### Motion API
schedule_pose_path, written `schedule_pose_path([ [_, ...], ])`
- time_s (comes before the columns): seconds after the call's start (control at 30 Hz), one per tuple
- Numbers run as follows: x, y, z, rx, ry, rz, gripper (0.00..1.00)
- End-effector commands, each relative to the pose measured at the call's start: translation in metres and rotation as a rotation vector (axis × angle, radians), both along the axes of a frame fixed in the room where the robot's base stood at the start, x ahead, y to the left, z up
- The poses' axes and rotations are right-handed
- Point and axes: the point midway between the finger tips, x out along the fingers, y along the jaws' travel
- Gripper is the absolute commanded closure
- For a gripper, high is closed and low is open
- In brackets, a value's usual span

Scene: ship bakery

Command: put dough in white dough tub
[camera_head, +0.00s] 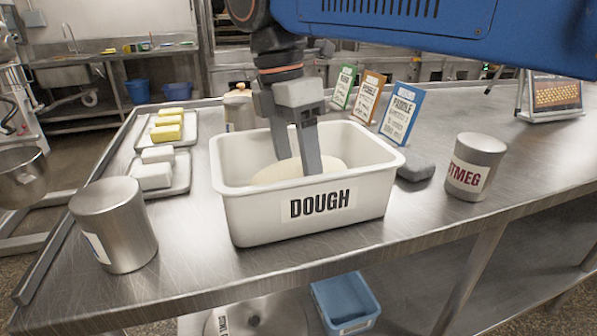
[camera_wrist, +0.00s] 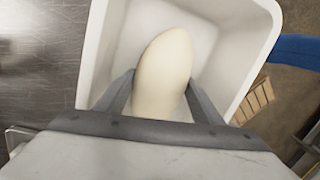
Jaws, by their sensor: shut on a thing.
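The white dough tub (camera_head: 305,212), labelled DOUGH, stands on the steel counter in the middle of the head view; it also shows in the wrist view (camera_wrist: 257,22). The pale oval dough (camera_head: 277,173) is inside the tub's walls, its lower part hidden by the front wall. In the wrist view the dough (camera_wrist: 163,65) lies between the two fingers. My gripper (camera_head: 293,165) points down into the tub and is shut on the dough. I cannot tell whether the dough touches the tub floor.
A steel canister (camera_head: 113,225) stands left of the tub, a nutmeg canister (camera_head: 474,166) right. A dark grey block (camera_head: 416,171) and recipe cards (camera_head: 402,113) are close behind right. Trays with yellow blocks (camera_head: 166,133) and white blocks (camera_head: 152,175) lie left. The front counter strip is clear.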

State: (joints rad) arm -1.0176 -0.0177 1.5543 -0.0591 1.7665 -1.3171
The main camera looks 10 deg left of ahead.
Motion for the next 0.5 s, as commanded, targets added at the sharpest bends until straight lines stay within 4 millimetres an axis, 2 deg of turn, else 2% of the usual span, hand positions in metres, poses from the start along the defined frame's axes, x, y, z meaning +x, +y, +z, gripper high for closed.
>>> schedule_pose_path([
  [0.37,0.0,0.0,-0.004,0.001,-0.001,0.0,0.89],
  [0.4,0.0001,0.0002,-0.0043,0.001,-0.001,0.0,0.29],
  [0.43,0.0001,0.0002,-0.0043,0.001,-0.001,0.0,0.22],
  [0.5,0.0001,0.0002,-0.0042,0.001,-0.001,0.0,0.2],
])
